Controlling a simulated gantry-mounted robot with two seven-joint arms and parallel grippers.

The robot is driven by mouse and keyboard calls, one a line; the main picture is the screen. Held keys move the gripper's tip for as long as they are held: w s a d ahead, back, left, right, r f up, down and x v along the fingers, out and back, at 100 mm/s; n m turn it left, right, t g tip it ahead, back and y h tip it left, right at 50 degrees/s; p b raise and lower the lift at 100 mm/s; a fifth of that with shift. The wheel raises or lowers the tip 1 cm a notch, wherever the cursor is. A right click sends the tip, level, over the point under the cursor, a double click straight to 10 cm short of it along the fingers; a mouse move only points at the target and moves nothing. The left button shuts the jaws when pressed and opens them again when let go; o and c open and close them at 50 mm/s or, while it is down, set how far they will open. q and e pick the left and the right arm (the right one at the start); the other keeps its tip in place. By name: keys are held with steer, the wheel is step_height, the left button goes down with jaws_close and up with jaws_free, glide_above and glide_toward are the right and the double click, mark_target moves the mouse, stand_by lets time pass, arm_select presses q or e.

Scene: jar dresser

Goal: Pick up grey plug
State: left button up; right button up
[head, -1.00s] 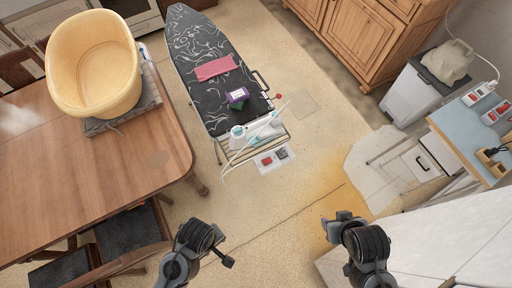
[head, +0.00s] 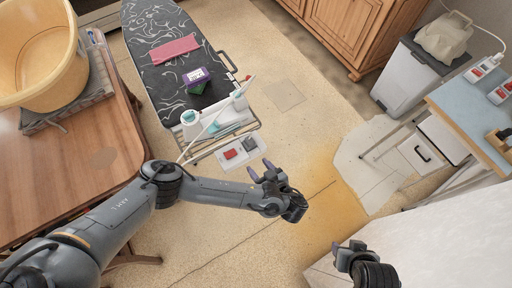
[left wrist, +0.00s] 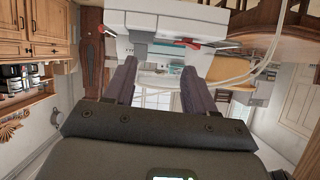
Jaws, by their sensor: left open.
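The grey plug (head: 249,144) sits in a white socket box (head: 241,158) at the near end of the ironing board, beside a red plug (head: 231,154). In the left wrist view the grey plug (left wrist: 143,38) shows ahead, above the gap between my fingers, with the red plug (left wrist: 185,43) to its right. My left gripper (head: 260,169) is open and empty, just short of the socket box and apparently apart from the plug. My right gripper (head: 352,256) is at the bottom of the head view, away from the plug; its jaws are unclear.
The ironing board (head: 150,75) carries a pink cloth (head: 174,48), a purple box (head: 197,77) and a white-and-teal iron (head: 192,120). A white cord hangs near the socket box. A wooden table (head: 80,155) stands left. Open floor lies right of the board.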

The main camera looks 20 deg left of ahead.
mark_target(250, 140)
arm_select(q)
steer(key=shift+n, duration=0.3)
steer(key=w+a+b, duration=0.1)
steer(key=w+b, duration=0.1)
steer(key=w+a+b, duration=0.1)
steer(key=w+b, duration=0.3)
steer(key=shift+a+r, duration=0.1)
steer(key=shift+a, duration=0.3)
steer(key=shift+w+a+t+b, duration=0.3)
steer(key=shift+w+a+b, duration=0.25)
steer(key=shift+b, duration=0.3)
steer(key=shift+w+a+f+b, duration=0.15)
steer(key=shift+a+f+b, duration=0.1)
steer(key=shift+b, duration=0.1)
steer(key=shift+b+x, duration=0.3)
steer(key=shift+x, duration=2)
steer(key=shift+r, duration=0.1)
